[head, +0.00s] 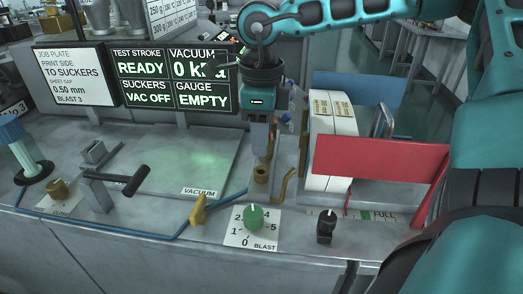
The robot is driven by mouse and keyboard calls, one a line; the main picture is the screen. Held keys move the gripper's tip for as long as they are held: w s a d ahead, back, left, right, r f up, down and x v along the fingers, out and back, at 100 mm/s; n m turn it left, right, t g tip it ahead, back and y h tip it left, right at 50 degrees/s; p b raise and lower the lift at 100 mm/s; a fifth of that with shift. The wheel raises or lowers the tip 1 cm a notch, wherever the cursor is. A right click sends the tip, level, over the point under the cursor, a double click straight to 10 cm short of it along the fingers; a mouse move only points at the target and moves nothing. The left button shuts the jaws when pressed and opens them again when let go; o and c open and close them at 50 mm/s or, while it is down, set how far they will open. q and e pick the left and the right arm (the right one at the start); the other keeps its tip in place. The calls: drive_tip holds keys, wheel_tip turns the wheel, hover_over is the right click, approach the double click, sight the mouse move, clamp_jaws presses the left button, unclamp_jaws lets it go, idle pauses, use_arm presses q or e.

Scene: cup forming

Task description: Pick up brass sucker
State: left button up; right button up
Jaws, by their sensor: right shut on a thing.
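My right gripper (262,153) reaches down in the middle of the head view, its arm coming in from the right. Its grey fingers are shut on a small brass sucker (261,174), which shows just below the fingertips with a dark opening on top. I cannot tell whether the sucker still touches the surface beneath it. My left gripper is not in view.
A green dial (253,217) and a yellow lever (198,210) stand in front. A black-handled lever (124,181) is left of a flat plate (160,165). A red panel (375,170) and white packs (332,125) are close on the right. The screen (175,78) reads "READY", "VAC OFF", "EMPTY".

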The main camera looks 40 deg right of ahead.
wheel_tip(320, 180, up, 19)
drive_tip(key=p, duration=0.1)
drive_tip(key=shift+r, duration=0.15)
idle(0.6)
